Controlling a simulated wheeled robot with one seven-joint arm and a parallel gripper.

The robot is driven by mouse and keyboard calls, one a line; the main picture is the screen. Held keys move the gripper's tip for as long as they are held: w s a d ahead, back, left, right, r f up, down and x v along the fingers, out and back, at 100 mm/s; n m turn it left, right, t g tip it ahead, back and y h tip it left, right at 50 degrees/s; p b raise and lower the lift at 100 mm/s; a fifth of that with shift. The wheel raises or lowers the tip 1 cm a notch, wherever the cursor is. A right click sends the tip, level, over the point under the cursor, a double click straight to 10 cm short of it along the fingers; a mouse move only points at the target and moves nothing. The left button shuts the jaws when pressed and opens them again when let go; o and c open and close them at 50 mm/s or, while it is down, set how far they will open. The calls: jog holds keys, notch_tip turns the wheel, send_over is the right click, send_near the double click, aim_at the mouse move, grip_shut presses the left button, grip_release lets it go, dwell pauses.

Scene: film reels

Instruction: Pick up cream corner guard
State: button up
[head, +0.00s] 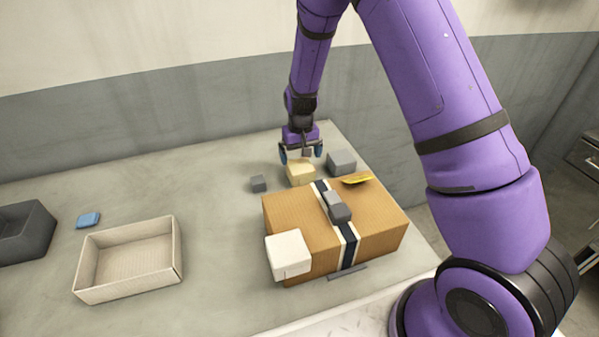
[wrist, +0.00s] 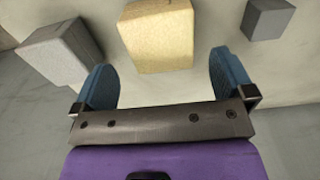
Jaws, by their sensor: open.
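A cream, pale-yellow block (head: 300,173), the likely cream corner guard, rests on the grey table behind the cardboard box (head: 380,222). It also shows at the top middle of the wrist view (wrist: 158,38). My gripper (head: 301,154) is just above this block in the head view. In the wrist view my gripper (wrist: 163,78) is open, with blue fingertips spread apart and nothing between them. The block lies beyond the fingertips, roughly in line with the gap. An off-white corner-shaped piece (head: 288,255) sits on the box's near left corner.
Grey blocks (head: 258,184) (head: 342,162) flank the cream block closely. The box carries a grey piece (head: 337,206) and a yellow item (head: 357,180). An open cream tray (head: 178,258), a blue block (head: 88,220) and a dark bin (head: 40,222) stand left. The table's left-middle is clear.

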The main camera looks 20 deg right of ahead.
aim_at(301, 166)
notch_tip(301, 166, down, 5)
jog(key=shift+s, duration=0.1)
jog(key=c, duration=0.8)
jog(key=shift+r, duration=0.1)
